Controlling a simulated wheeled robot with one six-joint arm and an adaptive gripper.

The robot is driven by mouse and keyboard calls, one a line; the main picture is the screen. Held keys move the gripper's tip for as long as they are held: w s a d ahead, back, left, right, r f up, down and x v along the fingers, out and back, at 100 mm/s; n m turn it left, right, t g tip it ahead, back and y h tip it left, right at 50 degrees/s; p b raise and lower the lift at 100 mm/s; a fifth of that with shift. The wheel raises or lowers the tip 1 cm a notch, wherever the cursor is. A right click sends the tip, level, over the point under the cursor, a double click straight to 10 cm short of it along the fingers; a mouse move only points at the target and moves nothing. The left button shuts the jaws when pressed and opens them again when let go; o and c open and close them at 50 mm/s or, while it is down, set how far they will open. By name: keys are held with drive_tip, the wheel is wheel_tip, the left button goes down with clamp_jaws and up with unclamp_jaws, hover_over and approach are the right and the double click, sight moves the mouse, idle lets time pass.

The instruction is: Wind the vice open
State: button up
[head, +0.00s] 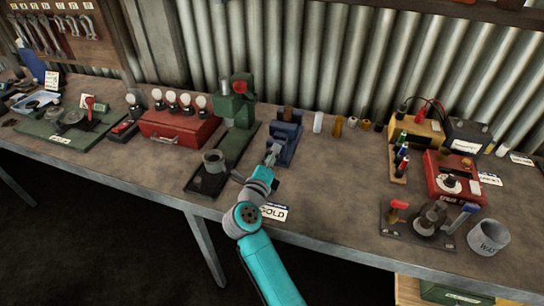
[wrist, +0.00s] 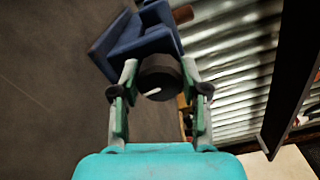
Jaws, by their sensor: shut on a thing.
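The blue vice (head: 287,137) stands on the bench right of the green press, with a brown piece (head: 288,113) upright at its top. In the wrist view the vice's blue body (wrist: 140,42) lies just beyond my fingers. A dark round vice handle (wrist: 160,78) with a pale mark sits between the fingertips. My gripper (head: 272,153) reaches in from the front of the bench and is shut on that handle, one finger on each side. The fingers partly hide the handle in the head view, and I cannot tell how far apart the vice jaws are.
The green press (head: 238,105) stands close on the left, its base reaching toward the bench front. A card reading "COLD" (head: 274,212) lies by my arm. Small cylinders (head: 318,122) stand right of the vice. The bench to the right of my gripper (head: 335,175) is clear.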

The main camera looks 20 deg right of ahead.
idle(0.4)
drive_tip(key=o, duration=1.1)
drive_tip(key=shift+o, duration=0.2)
drive_tip(key=shift+a, duration=0.1)
drive_tip(key=v, duration=1.2)
